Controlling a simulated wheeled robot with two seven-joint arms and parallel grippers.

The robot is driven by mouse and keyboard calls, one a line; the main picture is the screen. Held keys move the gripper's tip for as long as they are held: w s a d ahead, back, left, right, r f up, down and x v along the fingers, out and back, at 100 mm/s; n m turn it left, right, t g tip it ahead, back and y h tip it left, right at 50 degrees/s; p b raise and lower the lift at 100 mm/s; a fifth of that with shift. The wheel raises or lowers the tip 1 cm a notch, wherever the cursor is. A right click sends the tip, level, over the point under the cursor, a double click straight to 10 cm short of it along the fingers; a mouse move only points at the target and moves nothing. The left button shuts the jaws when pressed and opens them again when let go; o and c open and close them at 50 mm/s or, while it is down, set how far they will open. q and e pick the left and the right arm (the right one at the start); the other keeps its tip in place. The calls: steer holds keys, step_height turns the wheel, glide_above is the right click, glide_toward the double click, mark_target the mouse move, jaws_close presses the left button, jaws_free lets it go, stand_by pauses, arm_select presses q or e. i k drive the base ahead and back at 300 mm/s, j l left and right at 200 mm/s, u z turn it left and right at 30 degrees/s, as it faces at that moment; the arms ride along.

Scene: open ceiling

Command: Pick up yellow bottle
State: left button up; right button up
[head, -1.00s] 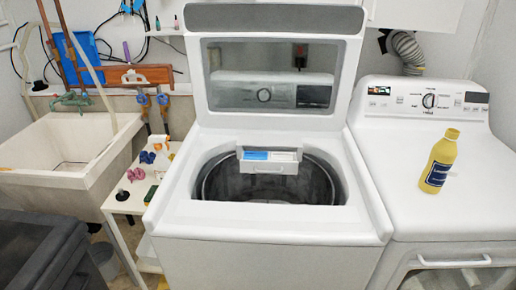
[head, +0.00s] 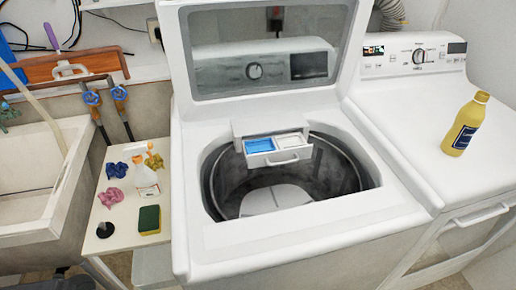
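The yellow bottle (head: 466,124) stands on the white top of the right-hand machine (head: 430,140), in the right part of the head view. It has a dark blue label and a yellow cap, and looks slightly tilted in the picture. Nothing covers it. Neither of my grippers shows in the head view.
An open top-loading washer (head: 310,225) stands in the middle, its lid (head: 265,60) up and its detergent drawer (head: 280,148) pulled out. A small white table (head: 125,212) holds a spray bottle (head: 145,178), a sponge (head: 149,219) and cloths. A sink (head: 30,215) is at left.

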mark_target(469, 118)
steer(key=z, duration=1.3)
steer(key=l, duration=0.15)
steer(key=i+u, duration=0.05)
